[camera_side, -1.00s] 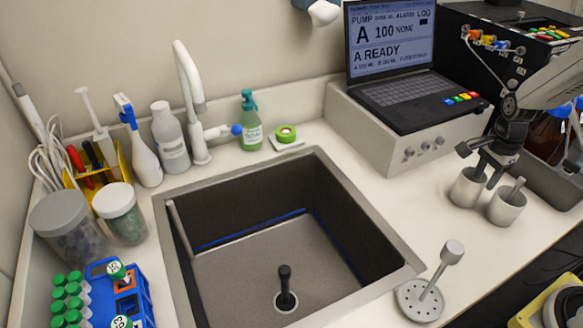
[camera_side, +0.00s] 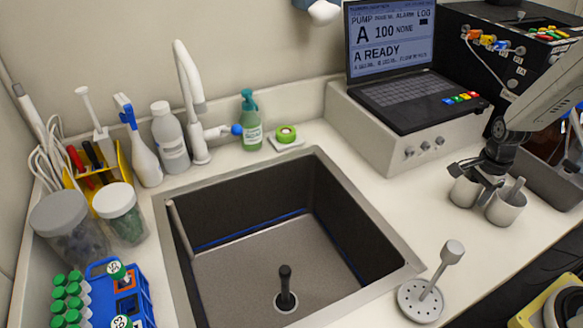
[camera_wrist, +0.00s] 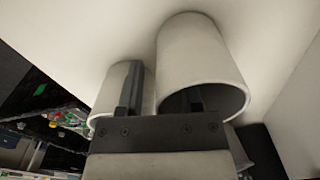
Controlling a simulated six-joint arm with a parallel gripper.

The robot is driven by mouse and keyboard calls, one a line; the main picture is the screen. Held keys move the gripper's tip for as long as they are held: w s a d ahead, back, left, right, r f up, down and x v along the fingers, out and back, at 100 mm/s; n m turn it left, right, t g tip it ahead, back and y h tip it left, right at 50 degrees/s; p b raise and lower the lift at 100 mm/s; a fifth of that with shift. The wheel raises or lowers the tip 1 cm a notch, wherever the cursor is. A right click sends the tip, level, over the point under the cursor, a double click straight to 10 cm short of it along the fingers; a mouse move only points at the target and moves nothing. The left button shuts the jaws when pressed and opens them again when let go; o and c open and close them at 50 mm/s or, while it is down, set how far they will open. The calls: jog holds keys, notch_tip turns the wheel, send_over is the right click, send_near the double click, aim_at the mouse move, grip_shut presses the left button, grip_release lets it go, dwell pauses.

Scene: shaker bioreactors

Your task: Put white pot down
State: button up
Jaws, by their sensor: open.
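Two white pots stand side by side on the counter at the right in the side view: a left pot (camera_side: 463,192) and a right pot (camera_side: 507,209). A thin grey piece sticks up from the right pot. My gripper (camera_side: 484,184) is low over the pots, and its dark body covers part of their rims. In the wrist view the left pot (camera_wrist: 108,94) and the nearer-looking right pot (camera_wrist: 203,58) fill the middle. My open gripper (camera_wrist: 165,95) has one finger overlapping each pot's outline. I cannot tell whether the fingers touch the pots.
A pump box (camera_side: 385,140) with a laptop stands behind and left of the pots. A dark tray (camera_side: 552,180) lies to the right. The sink (camera_side: 275,260) opens to the left.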

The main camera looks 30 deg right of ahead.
dwell(0.3)
grip_shut()
jog(key=shift+r, duration=0.1)
jog(key=shift+r, duration=4.9)
